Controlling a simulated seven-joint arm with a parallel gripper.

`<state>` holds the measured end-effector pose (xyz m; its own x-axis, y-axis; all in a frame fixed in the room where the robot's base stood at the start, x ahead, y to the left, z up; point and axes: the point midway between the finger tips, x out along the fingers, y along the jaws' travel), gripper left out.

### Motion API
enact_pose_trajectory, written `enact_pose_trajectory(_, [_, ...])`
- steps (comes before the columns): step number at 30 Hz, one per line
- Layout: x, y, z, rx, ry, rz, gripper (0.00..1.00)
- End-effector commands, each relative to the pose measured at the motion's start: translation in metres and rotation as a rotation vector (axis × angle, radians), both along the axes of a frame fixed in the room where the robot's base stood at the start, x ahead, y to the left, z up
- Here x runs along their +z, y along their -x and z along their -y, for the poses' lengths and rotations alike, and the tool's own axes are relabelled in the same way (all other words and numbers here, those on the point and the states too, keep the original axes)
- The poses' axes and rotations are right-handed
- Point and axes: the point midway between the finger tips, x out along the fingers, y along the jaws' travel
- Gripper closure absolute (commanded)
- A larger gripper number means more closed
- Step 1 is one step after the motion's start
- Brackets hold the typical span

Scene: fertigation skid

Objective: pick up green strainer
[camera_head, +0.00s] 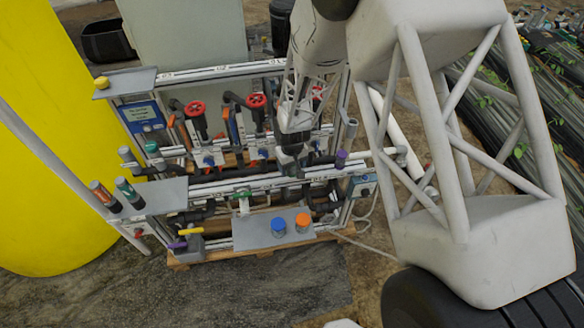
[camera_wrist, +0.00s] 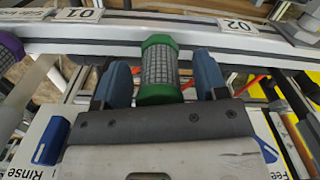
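The green strainer (camera_wrist: 160,68), a grey mesh cylinder with green end caps, stands out in the wrist view just in front of the white rail. My gripper (camera_wrist: 162,82) has its two blue fingers on either side of the strainer's near part. Narrow gaps show between the strainer and both fingers, so the gripper is open around it and not closed on it. In the head view my gripper (camera_head: 291,150) is at the middle of the skid's rack, and I cannot make out the strainer there.
A white rail (camera_wrist: 205,32) with 01 and 02 labels runs behind the strainer. A purple-capped item (camera_wrist: 10,48) is at the left. A Rinse panel (camera_wrist: 40,145) lies below. In the head view, red valve handles (camera_head: 195,108) and a grey shelf (camera_head: 262,228) with blue and orange lids crowd the rack.

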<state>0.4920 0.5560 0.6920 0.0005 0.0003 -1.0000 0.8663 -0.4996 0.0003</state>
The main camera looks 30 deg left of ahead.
Motion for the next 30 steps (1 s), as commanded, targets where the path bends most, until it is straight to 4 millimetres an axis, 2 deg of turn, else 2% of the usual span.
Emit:
enact_pose_trajectory(1, [0.0,0.0,0.0,0.0,0.0,0.0,0.42])
enact_pose_trajectory(9, [0.0,0.0,0.0,0.0,0.0,0.0,0.83])
enact_pose_trajectory(10, [0.0,0.0,0.0,0.0,0.0,0.0,0.85])
enact_pose_trajectory(22, [0.004,0.0,0.0,0.0,-0.001,0.0,0.85])
enact_pose_trajectory(30, [0.022,0.0,0.0,0.0,-0.001,0.0,0.85])
